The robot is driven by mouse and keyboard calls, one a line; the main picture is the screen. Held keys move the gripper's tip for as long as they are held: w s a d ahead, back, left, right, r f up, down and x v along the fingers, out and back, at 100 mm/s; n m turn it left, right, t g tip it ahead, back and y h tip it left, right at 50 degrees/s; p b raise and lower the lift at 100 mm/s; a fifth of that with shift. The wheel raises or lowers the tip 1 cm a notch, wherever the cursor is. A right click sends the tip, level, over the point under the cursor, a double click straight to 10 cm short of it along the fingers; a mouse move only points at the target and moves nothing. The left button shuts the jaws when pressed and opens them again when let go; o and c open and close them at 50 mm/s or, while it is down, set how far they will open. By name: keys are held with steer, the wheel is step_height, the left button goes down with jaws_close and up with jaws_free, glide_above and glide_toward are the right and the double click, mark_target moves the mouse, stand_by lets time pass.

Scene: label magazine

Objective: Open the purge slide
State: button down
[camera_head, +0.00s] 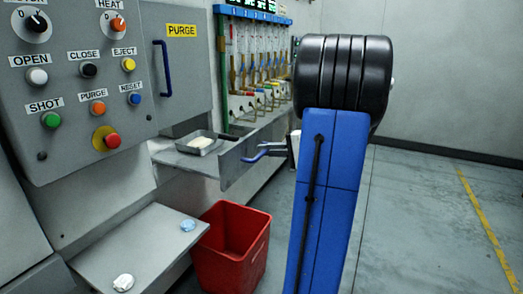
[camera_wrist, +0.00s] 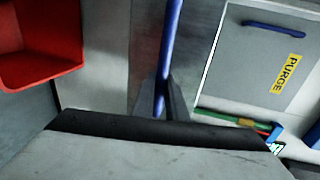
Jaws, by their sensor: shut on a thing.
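The grey plate (camera_head: 236,168) below the PURGE door stands out from the machine in the head view and carries a blue bar handle (camera_head: 256,153). My gripper (camera_head: 289,150) is at the right end of this handle, partly hidden behind my blue arm. In the wrist view my gripper (camera_wrist: 161,103) has its two dark fingers closed on either side of the blue handle (camera_wrist: 172,35), with the grey plate (camera_wrist: 145,45) behind. The PURGE door (camera_head: 181,80) above is shut and has its own blue handle (camera_head: 163,68); it also shows in the wrist view (camera_wrist: 260,65).
A small pan (camera_head: 201,146) with a pale lump sits on a ledge beside the plate. A red bin (camera_head: 232,250) stands on the floor below. A lower shelf (camera_head: 140,245) holds a white and a blue lump. Buttons fill the left panel (camera_head: 80,90). Floor at right is clear.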

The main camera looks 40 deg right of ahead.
steer(key=c, duration=1.8)
jaws_free()
steer(key=shift+o, duration=0.2)
steer(key=shift+s+d, duration=0.1)
steer(key=shift+s, duration=0.05)
steer(key=v, duration=1.7)
steer(key=shift+s+f, duration=0.1)
